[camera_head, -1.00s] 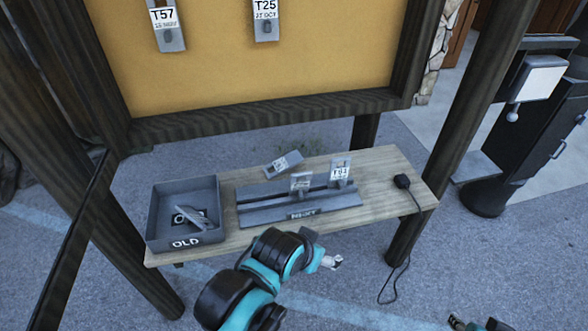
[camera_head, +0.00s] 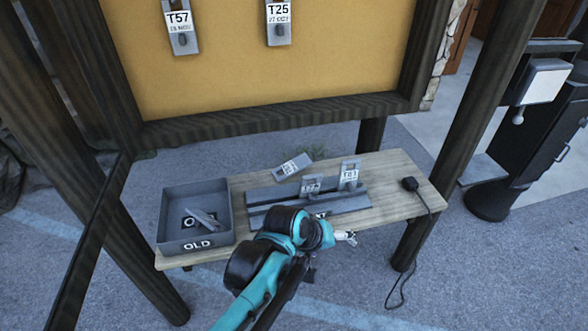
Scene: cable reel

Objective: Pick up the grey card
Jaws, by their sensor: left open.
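Several grey cards with white labels are in view. One grey card (camera_head: 291,167) lies tilted on the wooden table behind the slotted rack (camera_head: 265,197). Two more stand in the rack, a left card (camera_head: 311,186) and a right card (camera_head: 349,175). Grey cards (camera_head: 204,218) also lie in the tray marked OLD (camera_head: 194,245). My left gripper (camera_head: 348,238) is open and empty at the table's front edge, in front of the rack. It shows small, and my arm hides part of the rack front. My right gripper is out of view.
Two cards, T57 (camera_head: 180,27) and T25 (camera_head: 279,23), hang on the yellow board (camera_head: 270,75). A black device (camera_head: 410,184) with a cable sits at the right of the table (camera_head: 390,208). Dark posts frame the table.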

